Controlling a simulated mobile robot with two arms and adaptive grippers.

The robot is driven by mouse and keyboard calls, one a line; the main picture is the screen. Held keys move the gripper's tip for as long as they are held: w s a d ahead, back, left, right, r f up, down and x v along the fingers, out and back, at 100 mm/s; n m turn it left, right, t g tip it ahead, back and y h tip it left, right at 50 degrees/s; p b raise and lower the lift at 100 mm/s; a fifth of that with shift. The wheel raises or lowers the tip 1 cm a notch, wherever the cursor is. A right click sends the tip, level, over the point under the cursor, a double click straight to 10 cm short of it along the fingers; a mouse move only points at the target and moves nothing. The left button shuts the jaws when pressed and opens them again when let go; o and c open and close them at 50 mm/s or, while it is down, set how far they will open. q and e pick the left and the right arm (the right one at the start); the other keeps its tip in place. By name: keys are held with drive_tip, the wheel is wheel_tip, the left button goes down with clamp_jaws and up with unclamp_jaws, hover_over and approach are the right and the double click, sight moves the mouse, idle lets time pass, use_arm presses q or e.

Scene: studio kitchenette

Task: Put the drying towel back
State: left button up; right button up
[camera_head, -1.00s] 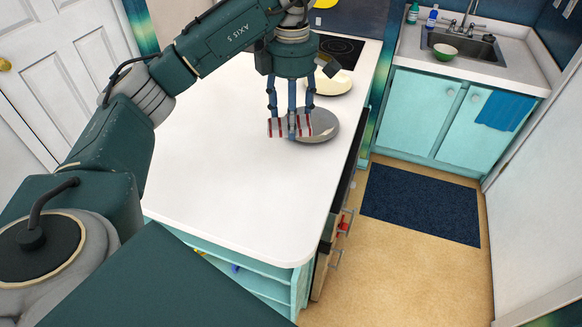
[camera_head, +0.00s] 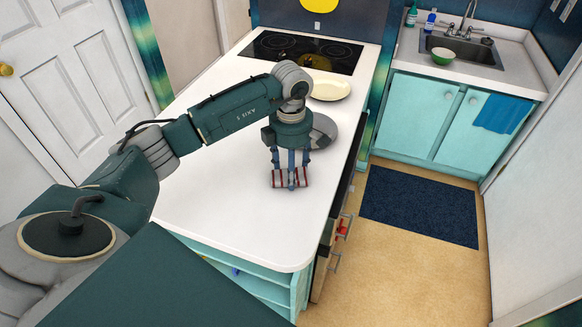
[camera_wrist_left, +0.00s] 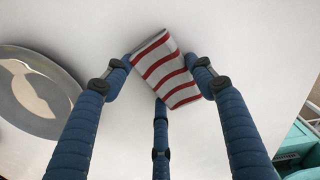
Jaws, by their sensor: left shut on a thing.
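A folded towel with red and white stripes (camera_head: 281,182) is held in my left gripper (camera_head: 291,178), over the white countertop (camera_head: 240,215). In the left wrist view the towel (camera_wrist_left: 168,72) sits between the blue fingers of the gripper (camera_wrist_left: 160,75), which are closed on it. Its lower end is partly hidden by the fingers. I cannot tell whether it touches the counter. My right gripper is not in view.
A grey plate (camera_head: 326,128) lies behind the gripper, partly hidden by it. A cream plate (camera_head: 331,90) and black cooktop (camera_head: 270,47) are farther back. The near counter is clear.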

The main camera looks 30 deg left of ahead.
use_arm(q)
drive_tip(key=shift+f, duration=0.15)
drive_tip(key=o, duration=1)
drive_tip(key=shift+r, duration=0.5)
wheel_tip(320, 180, up, 11)
drive_tip(key=b, duration=0.3)
drive_tip(key=shift+r, duration=0.2)
